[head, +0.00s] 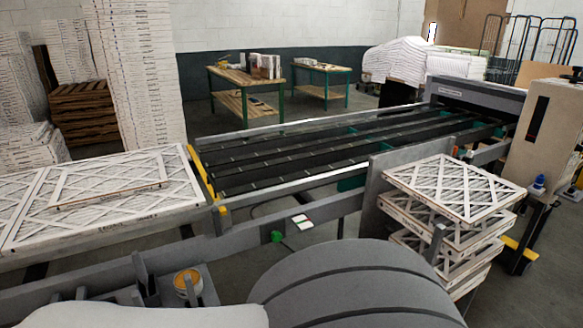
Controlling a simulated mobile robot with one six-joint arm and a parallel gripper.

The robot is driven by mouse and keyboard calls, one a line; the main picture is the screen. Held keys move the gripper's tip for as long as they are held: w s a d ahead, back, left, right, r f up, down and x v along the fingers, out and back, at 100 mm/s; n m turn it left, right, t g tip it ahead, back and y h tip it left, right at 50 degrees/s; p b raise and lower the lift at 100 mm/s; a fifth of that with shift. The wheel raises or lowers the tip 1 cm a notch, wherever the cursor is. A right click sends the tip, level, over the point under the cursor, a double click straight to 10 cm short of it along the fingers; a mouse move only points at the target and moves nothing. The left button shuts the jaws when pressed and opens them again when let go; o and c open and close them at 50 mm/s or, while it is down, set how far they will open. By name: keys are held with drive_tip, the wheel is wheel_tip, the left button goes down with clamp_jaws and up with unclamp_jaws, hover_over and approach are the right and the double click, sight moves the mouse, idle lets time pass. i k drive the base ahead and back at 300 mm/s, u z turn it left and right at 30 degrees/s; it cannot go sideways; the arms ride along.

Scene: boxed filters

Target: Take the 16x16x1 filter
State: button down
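Several flat filters with white pleats and lattice faces are in the head view. On the left, a smaller filter (108,182) lies flat on top of larger filters (150,162) at the end of the conveyor. At the right, a stack of squarish filters (455,188) stands beside a grey upright panel, its layers slightly askew. Size labels are too small to read, so I cannot tell which filter is 16x16x1. My gripper is not in view.
A dark slatted conveyor (330,145) runs across the middle. Tall filter stacks (140,75) and brown pallets (84,112) stand at the back left. Two green-legged tables (232,78) are behind. A grey ridged dome and a white rounded shape block the bottom edge.

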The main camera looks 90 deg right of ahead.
sight(465, 194)
drive_tip(key=z, duration=1.95)
drive_tip(key=k, duration=0.1)
drive_tip(key=z, duration=2.3)
drive_tip(key=i, duration=1.7)
drive_tip(key=u, duration=0.7)
drive_tip(key=k, duration=0.65)
